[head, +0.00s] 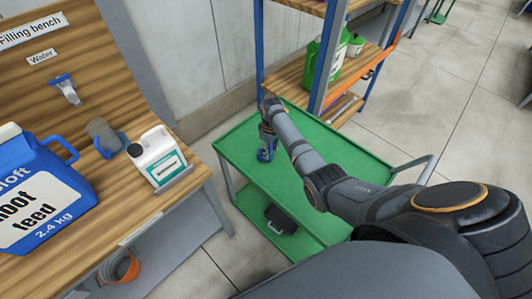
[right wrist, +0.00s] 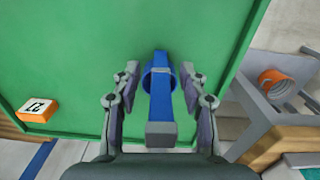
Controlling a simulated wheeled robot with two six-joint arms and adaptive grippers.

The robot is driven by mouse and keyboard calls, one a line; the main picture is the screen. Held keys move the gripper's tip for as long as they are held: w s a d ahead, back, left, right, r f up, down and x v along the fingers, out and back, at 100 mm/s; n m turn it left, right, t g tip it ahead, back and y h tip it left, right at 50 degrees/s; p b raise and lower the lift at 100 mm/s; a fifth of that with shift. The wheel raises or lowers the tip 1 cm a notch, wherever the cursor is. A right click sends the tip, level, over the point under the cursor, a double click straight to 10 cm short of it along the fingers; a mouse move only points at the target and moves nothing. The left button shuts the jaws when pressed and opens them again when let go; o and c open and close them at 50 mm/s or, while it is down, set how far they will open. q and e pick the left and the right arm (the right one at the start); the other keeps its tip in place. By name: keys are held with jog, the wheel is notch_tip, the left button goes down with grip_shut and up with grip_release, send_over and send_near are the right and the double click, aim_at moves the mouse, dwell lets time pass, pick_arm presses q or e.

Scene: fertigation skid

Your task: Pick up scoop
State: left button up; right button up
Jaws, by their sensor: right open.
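A blue scoop (right wrist: 160,108) lies on the green cart's top (right wrist: 60,55) in the right wrist view, its long handle toward the camera. Part of its blue also shows in the head view (head: 265,155), mostly hidden by the gripper. My right gripper (right wrist: 158,82) is open, with one finger on each side of the scoop. A gap seems to show between fingers and scoop; I cannot tell whether they touch. In the head view my right gripper (head: 267,138) is over the green cart (head: 300,192). My left gripper is not in view.
An orange box with a number label (right wrist: 37,110) sits on the cart. The filling bench (head: 100,215) on the left holds a blue feed jug (head: 40,190) and a white bottle (head: 157,158). A shelf rack (head: 290,80) stands behind the cart. A dark case (head: 280,220) is on the lower deck.

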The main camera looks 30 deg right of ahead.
grip_shut()
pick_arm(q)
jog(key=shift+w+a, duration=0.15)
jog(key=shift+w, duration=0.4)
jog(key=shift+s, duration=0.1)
